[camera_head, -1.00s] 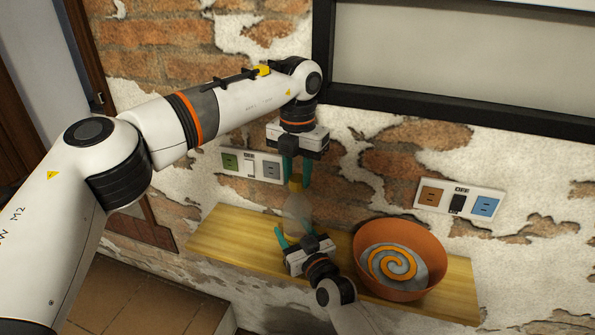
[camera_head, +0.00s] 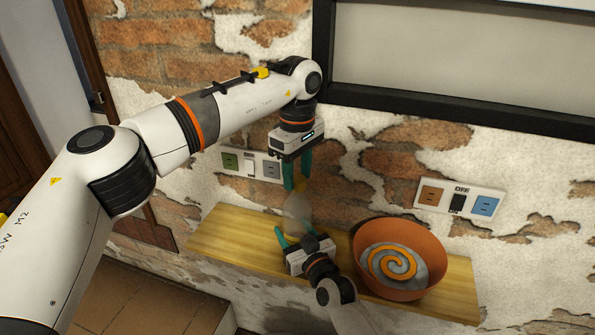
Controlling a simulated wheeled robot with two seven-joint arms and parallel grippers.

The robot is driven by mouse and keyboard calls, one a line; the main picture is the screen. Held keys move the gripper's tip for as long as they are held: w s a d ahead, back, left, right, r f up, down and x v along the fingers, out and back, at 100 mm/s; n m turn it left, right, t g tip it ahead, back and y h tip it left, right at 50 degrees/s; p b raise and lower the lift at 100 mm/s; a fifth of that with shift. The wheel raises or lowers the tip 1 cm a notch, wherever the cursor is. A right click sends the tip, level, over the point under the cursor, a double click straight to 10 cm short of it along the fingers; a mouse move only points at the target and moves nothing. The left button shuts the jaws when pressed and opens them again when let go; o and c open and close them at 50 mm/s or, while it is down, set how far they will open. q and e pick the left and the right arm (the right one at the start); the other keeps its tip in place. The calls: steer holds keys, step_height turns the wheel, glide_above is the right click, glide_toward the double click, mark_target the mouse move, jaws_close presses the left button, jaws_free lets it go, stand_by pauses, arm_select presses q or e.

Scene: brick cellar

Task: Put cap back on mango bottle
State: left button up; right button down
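The bottle (camera_head: 297,212) is pale and see-through and stands upright on the wooden shelf. A small yellow cap (camera_head: 301,185) shows at its top, partly hidden by teal fingers; whether it is seated on the neck cannot be told. My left gripper (camera_head: 299,184) points down from above with its fingers on both sides of the cap and appears shut on it. My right gripper (camera_head: 299,235) is low in front of the bottle, with one teal finger at the bottle's left. Its other finger is mostly hidden, and contact with the bottle is unclear.
An orange bowl (camera_head: 430,251) with a grey and orange spiral inside stands on the shelf (camera_head: 232,232), right of my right gripper. Socket panels (camera_head: 250,164) and (camera_head: 460,200) are on the brick wall behind. The shelf's left end is clear.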

arm_select(q)
steer(key=shift+o, duration=1)
step_height(320, 180, up, 12)
arm_select(e)
steer(key=shift+c, duration=1.8)
jaws_free()
arm_select(q)
steer(key=shift+f+b, duration=0.35)
arm_select(e)
steer(key=v, duration=1.2)
